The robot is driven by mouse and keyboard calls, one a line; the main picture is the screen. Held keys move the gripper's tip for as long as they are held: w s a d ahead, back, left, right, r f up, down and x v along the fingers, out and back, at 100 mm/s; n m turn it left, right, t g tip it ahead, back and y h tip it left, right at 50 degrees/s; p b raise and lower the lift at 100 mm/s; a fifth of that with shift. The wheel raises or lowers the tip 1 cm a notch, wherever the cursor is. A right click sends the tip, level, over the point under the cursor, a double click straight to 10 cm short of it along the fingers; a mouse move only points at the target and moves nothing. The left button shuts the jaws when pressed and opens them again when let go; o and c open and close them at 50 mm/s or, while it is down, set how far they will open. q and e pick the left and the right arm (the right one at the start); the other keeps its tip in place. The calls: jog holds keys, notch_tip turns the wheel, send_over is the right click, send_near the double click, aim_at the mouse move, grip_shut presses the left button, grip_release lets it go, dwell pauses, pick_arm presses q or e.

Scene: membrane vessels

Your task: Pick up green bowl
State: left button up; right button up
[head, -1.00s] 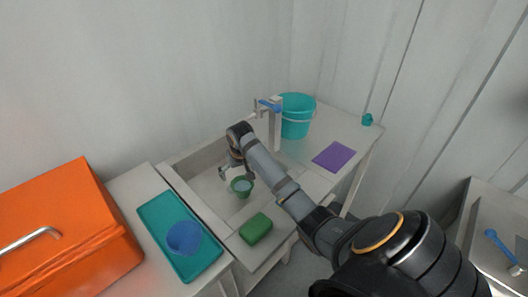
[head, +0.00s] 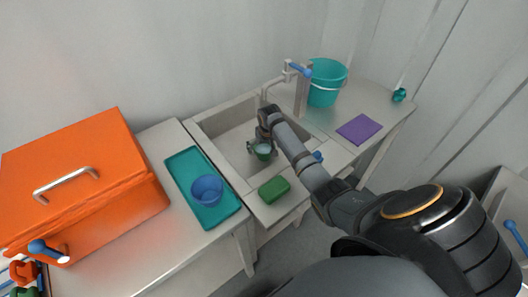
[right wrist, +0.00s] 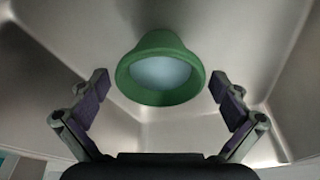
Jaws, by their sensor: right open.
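The green bowl (head: 263,152) is in the sink basin (head: 222,128), and its pale inside faces up. In the right wrist view the bowl (right wrist: 160,82) lies just ahead of the fingertips, centred between them. My right gripper (head: 259,146) reaches down into the basin beside the bowl and partly covers it. In the right wrist view the two fingers (right wrist: 160,88) are spread wide with nothing between the pads. The bowl does not appear held. My left gripper is not in view.
A green sponge-like block (head: 274,190) lies on the sink's front edge. The tap (head: 300,88) rises behind the basin, close to my right arm. A teal tray (head: 179,172) with a blue bowl (head: 207,190) is left. A teal bucket (head: 326,88) and purple mat (head: 360,130) are right.

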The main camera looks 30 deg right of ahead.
jog(key=shift+w+f, duration=0.15)
jog(key=shift+f, duration=0.45)
jog(key=shift+c, duration=0.3)
jog(key=c, duration=1.2)
jog(key=shift+r, duration=0.1)
jog(key=shift+c, duration=1.1)
jog(key=shift+r, duration=0.1)
